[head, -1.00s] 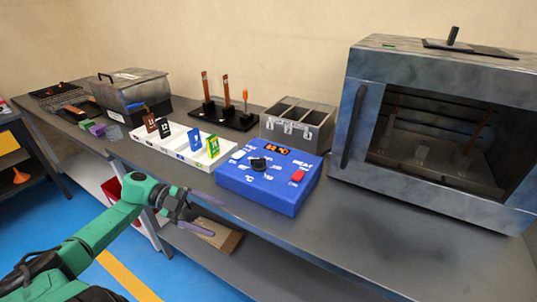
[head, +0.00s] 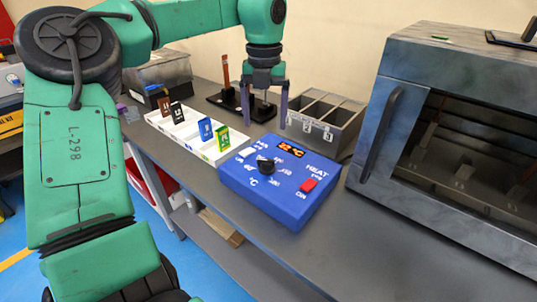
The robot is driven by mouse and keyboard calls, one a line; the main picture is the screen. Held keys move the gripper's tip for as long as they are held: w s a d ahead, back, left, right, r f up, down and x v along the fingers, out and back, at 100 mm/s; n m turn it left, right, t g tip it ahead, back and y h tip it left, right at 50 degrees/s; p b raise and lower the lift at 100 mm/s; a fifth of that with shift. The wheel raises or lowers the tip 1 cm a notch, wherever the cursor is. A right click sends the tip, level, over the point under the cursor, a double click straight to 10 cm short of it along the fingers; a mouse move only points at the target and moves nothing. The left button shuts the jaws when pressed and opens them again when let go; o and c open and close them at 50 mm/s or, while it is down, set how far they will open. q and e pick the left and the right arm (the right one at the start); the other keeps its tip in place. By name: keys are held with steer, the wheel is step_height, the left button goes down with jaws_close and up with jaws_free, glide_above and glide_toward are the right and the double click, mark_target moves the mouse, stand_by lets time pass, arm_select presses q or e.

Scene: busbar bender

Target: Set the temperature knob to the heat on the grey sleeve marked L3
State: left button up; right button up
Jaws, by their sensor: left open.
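The temperature knob (head: 266,166) is a black dial on top of the blue heater box (head: 260,200), ringed by white numbers too small to read surely. An orange-lit display (head: 291,148) behind it reads about 22 °C. My left gripper (head: 264,118) points down, open and empty, above and behind the box, apart from the knob. Brown (head: 163,105), black (head: 177,112), blue (head: 205,129) and green (head: 222,138) tags stand in a white rack (head: 172,131), with a gap between black and blue. I cannot make out a grey sleeve marked L3. My right gripper is out of view.
A grey divided bin (head: 335,138) stands behind the box. A large metal oven (head: 400,85) stands to the right. A black stand (head: 225,99) with upright bars is behind my left gripper. A red ON switch (head: 308,185) sits on the box. The bench front is clear.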

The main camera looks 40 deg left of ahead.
mark_target(266, 159)
arm_select(q)
step_height(266, 159, down, 12)
steer(key=shift+w+f+p, duration=0.1)
steer(key=shift+w+p, duration=0.05)
steer(key=shift+p, duration=0.25)
steer(key=c, duration=1.4)
